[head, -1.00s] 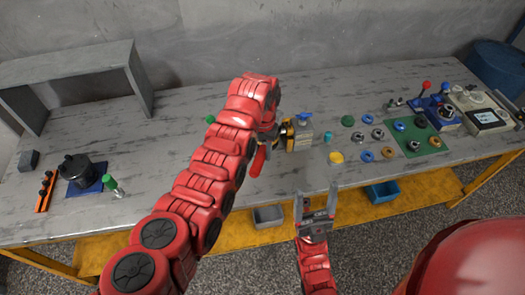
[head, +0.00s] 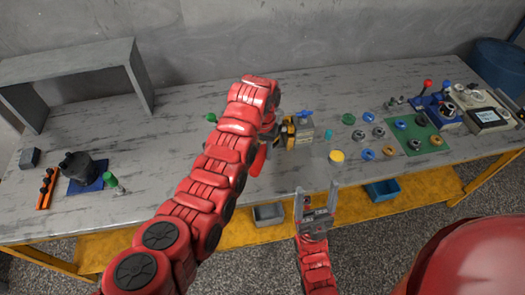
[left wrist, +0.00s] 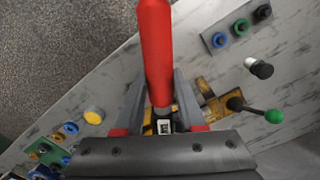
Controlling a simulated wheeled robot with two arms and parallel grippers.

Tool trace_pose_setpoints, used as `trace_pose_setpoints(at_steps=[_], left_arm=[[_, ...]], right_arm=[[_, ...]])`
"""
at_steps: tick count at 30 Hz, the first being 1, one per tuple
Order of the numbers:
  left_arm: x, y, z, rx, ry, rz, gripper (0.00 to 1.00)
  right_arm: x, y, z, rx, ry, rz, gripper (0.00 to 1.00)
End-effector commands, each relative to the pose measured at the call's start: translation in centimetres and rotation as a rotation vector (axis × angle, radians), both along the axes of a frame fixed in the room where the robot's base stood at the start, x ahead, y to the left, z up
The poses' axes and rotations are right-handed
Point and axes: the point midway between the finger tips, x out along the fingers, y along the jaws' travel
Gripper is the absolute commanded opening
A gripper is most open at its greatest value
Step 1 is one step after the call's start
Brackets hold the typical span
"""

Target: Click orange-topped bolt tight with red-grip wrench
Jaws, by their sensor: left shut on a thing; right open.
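My left gripper (left wrist: 158,100) is shut on the red-grip wrench (left wrist: 155,45). In the head view the red grip (head: 258,160) hangs below the left wrist, close to the left side of the motor block. The motor block (head: 303,137) has yellow and black parts and a blue piece on top. Yellow parts (left wrist: 215,105) also show beyond the fingers in the left wrist view. The wrench head and the orange-topped bolt cannot be made out; the arm and gripper cover that spot. My right gripper (head: 317,203) is open and empty in front of the table edge.
A green mat (head: 412,136) with rings and fittings lies at the right. A yellow disc (head: 337,156) sits right of the block. A black pump on a blue plate (head: 85,186) and a grey shelf (head: 70,60) stand at the left.

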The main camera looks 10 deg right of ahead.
Motion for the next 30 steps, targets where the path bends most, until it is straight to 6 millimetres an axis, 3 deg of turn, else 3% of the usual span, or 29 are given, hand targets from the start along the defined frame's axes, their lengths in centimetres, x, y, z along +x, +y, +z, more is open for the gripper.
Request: trace_pose_setpoints(at_steps=[30], left_arm=[[-0.3,0.2,-1.7,0.006,0.014,0.002,0.0]], right_arm=[[0.0,0.0,-1.6,0.0,0.0,0.0,0.72]])
